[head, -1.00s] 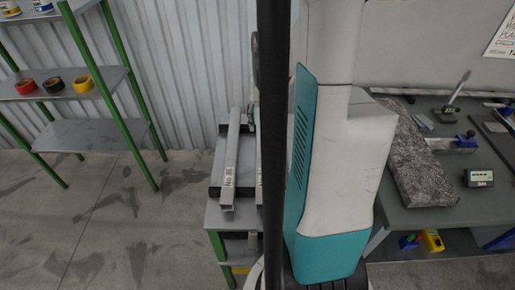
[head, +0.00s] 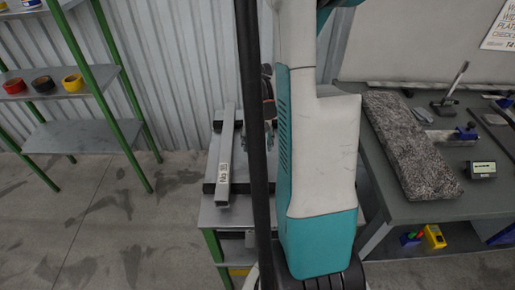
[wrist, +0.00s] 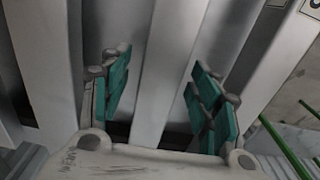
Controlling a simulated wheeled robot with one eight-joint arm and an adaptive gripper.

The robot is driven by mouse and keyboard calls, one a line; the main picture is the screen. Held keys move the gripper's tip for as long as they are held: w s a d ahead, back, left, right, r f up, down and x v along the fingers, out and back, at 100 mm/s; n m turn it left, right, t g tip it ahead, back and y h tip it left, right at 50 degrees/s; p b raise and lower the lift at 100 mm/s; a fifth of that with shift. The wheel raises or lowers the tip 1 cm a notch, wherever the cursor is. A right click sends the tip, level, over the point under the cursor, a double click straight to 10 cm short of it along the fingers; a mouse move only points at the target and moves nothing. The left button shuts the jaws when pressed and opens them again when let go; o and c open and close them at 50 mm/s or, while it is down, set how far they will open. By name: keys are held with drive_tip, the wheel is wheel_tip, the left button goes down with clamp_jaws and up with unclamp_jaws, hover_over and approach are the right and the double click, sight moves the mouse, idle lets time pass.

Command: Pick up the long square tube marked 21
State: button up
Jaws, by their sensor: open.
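In the head view a long pale square tube (head: 228,150) lies lengthwise on dark supports on a small grey table. Its label is small and looks like "No 35". Other tubes there are hidden behind my arm and a dark post. In the wrist view my gripper (wrist: 163,88) is open, its teal fingers on either side of a middle tube (wrist: 172,60). No label shows on this tube, and I cannot tell if the fingertips reach down beside it. Another tube (wrist: 270,60) lies to the right with a partly cut-off label, and one more (wrist: 40,60) to the left. No mark 21 is readable.
A grey workbench (head: 400,208) stands at the right with a speckled stone slab (head: 410,150) and tools on it. A green-framed shelf (head: 85,135) with tape rolls stands at the left. Bare floor lies between shelf and table. Neighbouring tubes sit close outside my fingers.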

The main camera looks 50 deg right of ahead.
clamp_jaws()
drive_tip(key=shift+r, duration=0.15)
